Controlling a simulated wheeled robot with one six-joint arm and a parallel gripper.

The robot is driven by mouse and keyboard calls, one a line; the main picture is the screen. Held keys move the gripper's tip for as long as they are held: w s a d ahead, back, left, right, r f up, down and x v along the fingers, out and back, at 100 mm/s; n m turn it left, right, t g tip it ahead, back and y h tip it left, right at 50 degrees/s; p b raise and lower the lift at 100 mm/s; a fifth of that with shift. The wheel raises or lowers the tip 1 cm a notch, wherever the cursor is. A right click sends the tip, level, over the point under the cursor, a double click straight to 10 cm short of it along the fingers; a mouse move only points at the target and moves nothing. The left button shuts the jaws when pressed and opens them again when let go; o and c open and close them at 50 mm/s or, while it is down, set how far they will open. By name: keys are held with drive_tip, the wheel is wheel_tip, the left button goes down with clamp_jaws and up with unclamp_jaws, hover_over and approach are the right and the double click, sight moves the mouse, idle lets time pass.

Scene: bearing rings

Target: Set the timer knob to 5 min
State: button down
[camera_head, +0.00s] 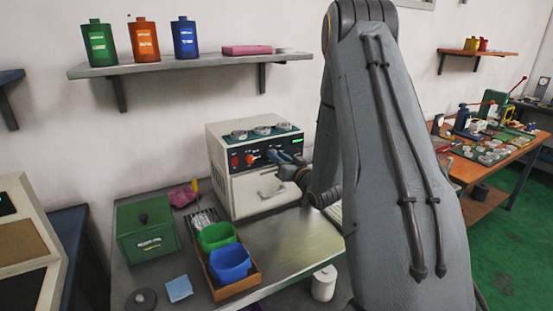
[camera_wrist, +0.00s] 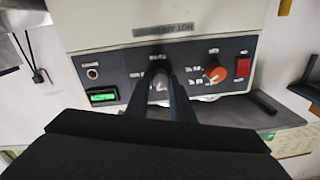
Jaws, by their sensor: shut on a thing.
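The white hot air oven (camera_head: 228,185) stands on the bench, with a dark control panel on its front. My gripper (camera_head: 272,155) reaches the panel from the right. In the wrist view, where the panel appears upside down, my gripper (camera_wrist: 160,72) is shut on the timer knob between an orange knob (camera_wrist: 214,71) and the green display (camera_wrist: 102,96). The fingers cover the timer knob, so its pointer cannot be read. The scale marks around it are too small or hidden to read. The orange knob also shows in the head view (camera_head: 250,159).
A red switch (camera_wrist: 243,67) sits beside the orange knob. Several metal rings lie on the oven's top. A green box (camera_head: 148,232) and a wooden tray (camera_head: 250,284) with green and blue bins stand left of the arm. The bench front (camera_head: 300,250) is clear.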

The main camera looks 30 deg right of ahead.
drive_tip(key=m, duration=0.6)
drive_tip(key=shift+m, duration=0.3)
idle(0.4)
drive_tip(key=c, duration=1.5)
unclamp_jaws()
drive_tip(key=shift+c, duration=0.2)
drive_tip(key=s+b, duration=0.2)
drive_tip(key=s, duration=0.6)
drive_tip(key=shift+d+f+b, duration=0.15)
drive_tip(key=shift+d+b, duration=0.1)
drive_tip(key=shift+b, duration=0.15)
drive_tip(key=shift+w, duration=0.1)
